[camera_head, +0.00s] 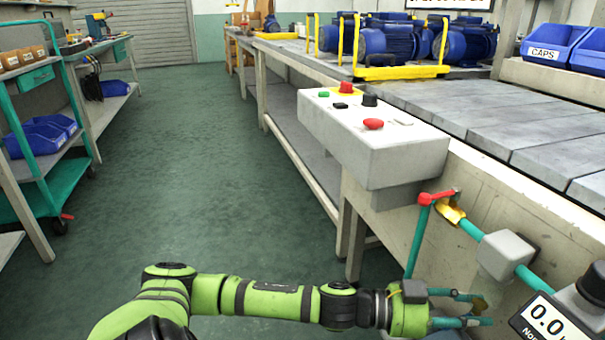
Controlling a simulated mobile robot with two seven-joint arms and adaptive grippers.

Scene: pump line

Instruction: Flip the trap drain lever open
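The steam trap is a grey block (507,253) on a teal pipe (472,229) at the lower right. A brass valve (451,212) with a red lever (438,197) sits up the pipe from it. A small brass fitting (479,304) lies below the trap; I cannot tell whether it carries the drain lever. My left gripper (470,310) reaches in from the left, low in the picture. Its two teal, dark-tipped fingers look spread apart, near the brass fitting. Contact cannot be told. My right gripper is not in view.
A vertical teal pipe (416,240) stands just above my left wrist. A control box (372,136) with buttons overhangs the bench side. A digital readout (550,318) is at the lower right. Open green floor (200,180) lies to the left, beside a teal cart (45,166).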

